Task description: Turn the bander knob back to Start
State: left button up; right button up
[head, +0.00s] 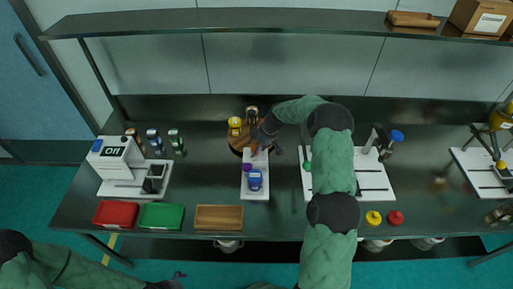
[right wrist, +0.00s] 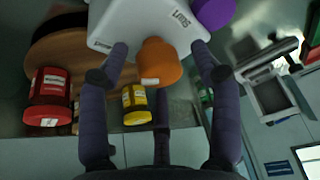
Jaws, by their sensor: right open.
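A white machine (head: 256,190) stands on the dark bench in the middle of the head view. In the right wrist view its white body (right wrist: 145,22) carries an orange knob (right wrist: 158,65) between two printed labels, too small to read surely. A purple knob (right wrist: 214,12) sits to the right of it. My right gripper (right wrist: 160,52) is open, with one finger on each side of the orange knob and gaps showing. In the head view my right gripper (head: 260,140) is over the machine's far end and partly hides it. My left gripper (head: 172,282) is at the bottom edge, its fingers unclear.
Behind the machine is a round wooden stand (head: 238,141) with jars, including a red jar (right wrist: 47,95) and a yellow jar (right wrist: 134,102). Red (head: 116,213), green (head: 161,215) and brown (head: 219,217) trays line the front edge. Another white machine (head: 374,180) stands to the right.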

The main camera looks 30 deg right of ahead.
jog(key=c, duration=1.1)
